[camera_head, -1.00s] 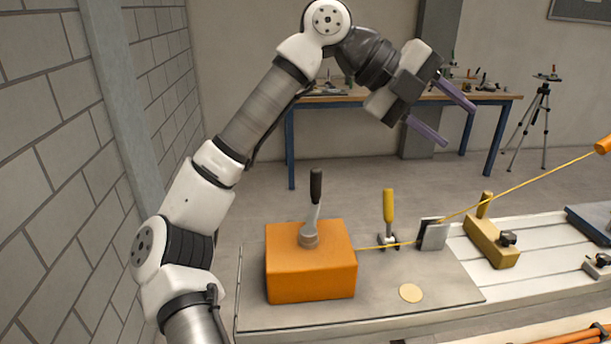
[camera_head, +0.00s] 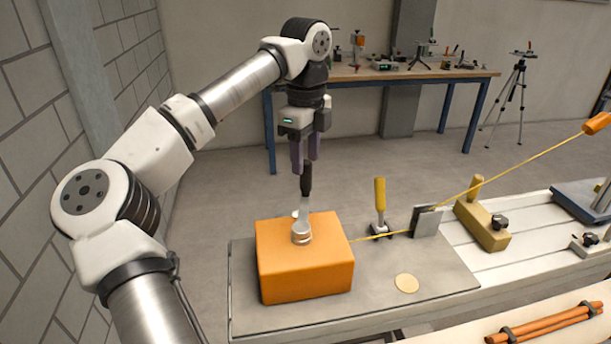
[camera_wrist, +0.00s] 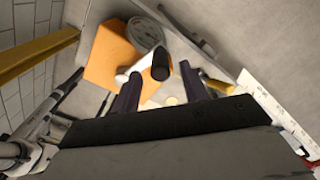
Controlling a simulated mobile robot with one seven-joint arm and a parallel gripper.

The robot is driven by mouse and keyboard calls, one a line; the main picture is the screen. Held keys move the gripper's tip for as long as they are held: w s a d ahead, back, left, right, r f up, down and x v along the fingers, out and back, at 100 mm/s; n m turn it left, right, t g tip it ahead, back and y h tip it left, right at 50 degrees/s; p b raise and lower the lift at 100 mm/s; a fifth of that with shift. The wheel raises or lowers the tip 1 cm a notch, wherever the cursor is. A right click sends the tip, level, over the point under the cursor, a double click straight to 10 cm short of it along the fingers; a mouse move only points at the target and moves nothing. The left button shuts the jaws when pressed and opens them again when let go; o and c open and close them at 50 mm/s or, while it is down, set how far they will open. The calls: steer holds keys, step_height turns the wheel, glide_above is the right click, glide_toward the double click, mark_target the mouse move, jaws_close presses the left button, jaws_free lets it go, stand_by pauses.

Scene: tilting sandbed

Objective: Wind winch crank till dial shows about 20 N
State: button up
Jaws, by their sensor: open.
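The winch is an orange box (camera_head: 305,272) on a grey plate at the near left of the bench. Its crank (camera_head: 302,215) rises from the top, with a grey arm and a black handle (camera_head: 306,178) standing upright. My gripper (camera_head: 305,168) points down with its purple fingers open, at the top of the black handle. In the wrist view the black handle (camera_wrist: 161,70) shows between and ahead of the two fingers; I cannot tell whether they touch it. A yellow cord (camera_head: 480,184) runs from the winch up to the right. I see no readable dial.
A yellow-handled clamp (camera_head: 380,205) and a grey upright plate (camera_head: 426,221) stand right of the winch. A yellow block (camera_head: 482,226) sits farther right. A flat tan disc (camera_head: 406,283) lies on the plate. A back table (camera_head: 400,75) and tripod (camera_head: 514,90) stand behind.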

mark_target(306, 195)
step_height(306, 195, down, 6)
steer(key=shift+r+p, duration=0.1)
steer(key=shift+p, duration=0.3)
steer(key=shift+c, duration=0.4)
jaws_close()
